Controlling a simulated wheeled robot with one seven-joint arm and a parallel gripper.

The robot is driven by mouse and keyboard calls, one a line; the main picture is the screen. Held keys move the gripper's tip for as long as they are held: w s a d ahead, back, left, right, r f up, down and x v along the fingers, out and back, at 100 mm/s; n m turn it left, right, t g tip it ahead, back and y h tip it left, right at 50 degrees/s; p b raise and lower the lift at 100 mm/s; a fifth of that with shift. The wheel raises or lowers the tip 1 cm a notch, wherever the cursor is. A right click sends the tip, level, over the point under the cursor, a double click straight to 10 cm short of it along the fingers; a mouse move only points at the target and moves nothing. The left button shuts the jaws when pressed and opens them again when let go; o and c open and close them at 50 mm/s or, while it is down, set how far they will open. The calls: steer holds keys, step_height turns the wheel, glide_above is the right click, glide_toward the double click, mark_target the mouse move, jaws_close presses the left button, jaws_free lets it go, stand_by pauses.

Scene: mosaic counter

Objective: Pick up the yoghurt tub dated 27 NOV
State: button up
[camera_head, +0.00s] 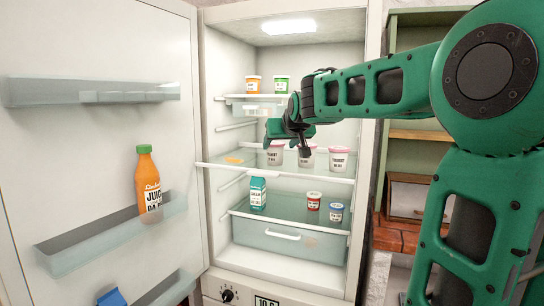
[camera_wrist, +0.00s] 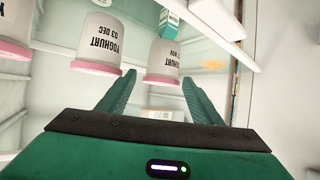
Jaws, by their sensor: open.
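Three white yoghurt tubs with pink lids stand in a row on the middle fridge shelf: a left tub (camera_head: 275,157), a middle tub (camera_head: 306,160) and a right tub (camera_head: 339,161). The wrist view is upside down. There, one tub (camera_wrist: 163,60) shows a date ending in NOV; its day is too small to read surely. It appears to be the left tub. The neighbouring tub (camera_wrist: 97,40) reads 03 DEC. My gripper (camera_head: 288,142) is open and empty near the left and middle tubs. In the wrist view its fingers (camera_wrist: 159,77) point towards the NOV tub.
The open fridge door (camera_head: 95,150) holds a juice bottle (camera_head: 148,185). Small tubs (camera_head: 282,85) stand on the upper shelf. A carton (camera_head: 257,193) and two small tubs (camera_head: 314,201) stand below. An orange-yellow item (camera_head: 234,160) lies left of the row.

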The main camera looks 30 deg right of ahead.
mark_target(275, 148)
steer(key=shift+x, duration=2.85)
steer(key=shift+w+a+r, duration=0.15)
steer(key=shift+a, duration=0.05)
steer(key=c, duration=0.9)
